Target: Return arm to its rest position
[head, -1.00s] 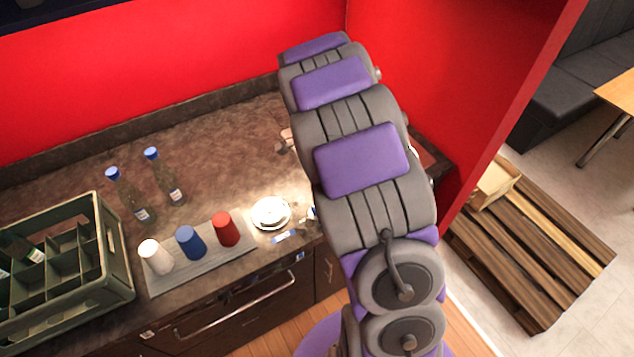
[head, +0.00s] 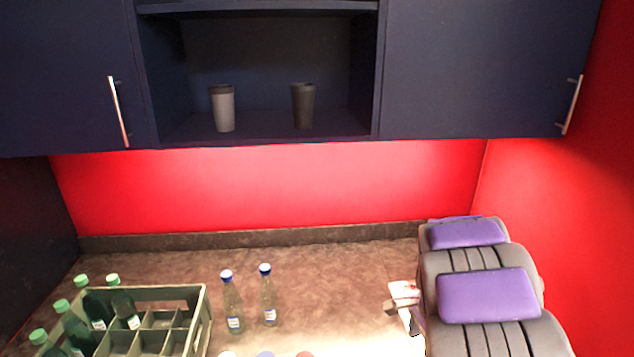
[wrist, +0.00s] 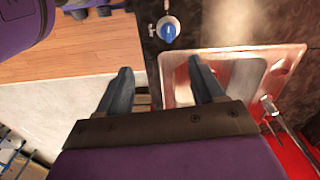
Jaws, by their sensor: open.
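My gripper (wrist: 160,85) shows in the wrist view with its two dark fingers apart and nothing between them. It hangs above the edge of a metal sink (wrist: 180,62) and the floor beside the counter. My arm, grey with purple pads, rises at the lower right of the head view. It hides the right part of the counter, and I cannot make out my gripper's fingers there.
A crate (head: 203,315) with green-capped bottles stands on the counter (head: 330,275) at left. Two blue-capped bottles (head: 232,305) (head: 268,297) stand beside it. Two cups (head: 222,108) (head: 303,105) stand in the open cabinet above. A small blue-topped object (wrist: 168,29) lies near the sink.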

